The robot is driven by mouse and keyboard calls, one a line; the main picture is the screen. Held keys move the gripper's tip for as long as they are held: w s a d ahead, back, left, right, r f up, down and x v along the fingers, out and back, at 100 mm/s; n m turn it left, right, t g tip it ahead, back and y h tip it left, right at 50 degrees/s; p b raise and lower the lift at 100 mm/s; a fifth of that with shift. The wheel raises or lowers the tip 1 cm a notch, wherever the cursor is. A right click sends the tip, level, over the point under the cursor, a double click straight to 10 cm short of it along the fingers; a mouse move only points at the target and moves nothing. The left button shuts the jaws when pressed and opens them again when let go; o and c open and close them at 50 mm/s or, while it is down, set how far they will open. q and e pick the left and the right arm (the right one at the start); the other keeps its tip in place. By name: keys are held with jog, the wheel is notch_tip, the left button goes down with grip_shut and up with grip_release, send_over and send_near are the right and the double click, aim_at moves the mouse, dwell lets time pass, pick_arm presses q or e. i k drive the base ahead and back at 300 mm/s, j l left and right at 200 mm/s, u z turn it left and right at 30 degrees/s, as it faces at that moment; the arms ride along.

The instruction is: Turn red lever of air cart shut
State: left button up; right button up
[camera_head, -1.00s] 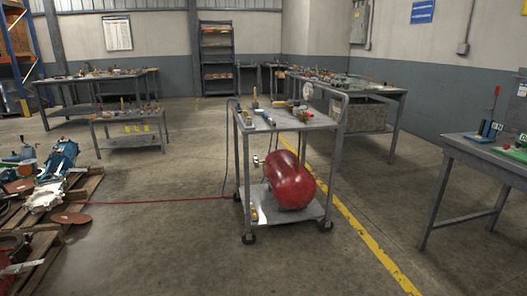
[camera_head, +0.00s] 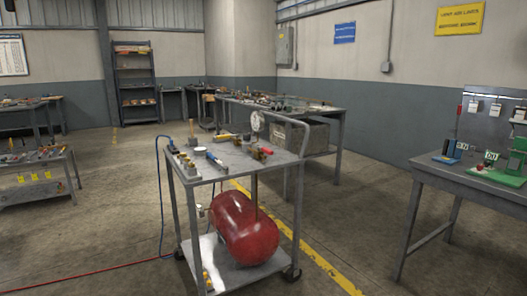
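The air cart (camera_head: 175,215) is a grey wheeled trolley in the middle of the head view, a short way ahead of me. A red air tank (camera_head: 245,228) lies on its lower shelf. A round white gauge (camera_head: 256,121) stands at the back of its top shelf. Small brass-coloured fittings sit on top, with a small red part (camera_head: 266,151) at the right side. It may be the red lever, but it is too small to tell its shape or position. Neither of my grippers is in view.
A workbench (camera_head: 430,172) with green and blue tools stands at the right. Another bench (camera_head: 340,112) with a grey bin (camera_head: 300,135) is behind the cart. A blue hose (camera_head: 160,185) and a red hose (camera_head: 85,277) run by the cart's left. Floor in front is clear.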

aim_at(268, 152)
jog(key=i+u, duration=0.15)
jog(key=u, duration=0.3)
jog(key=i+l+u, duration=0.15)
jog(key=u, duration=0.35)
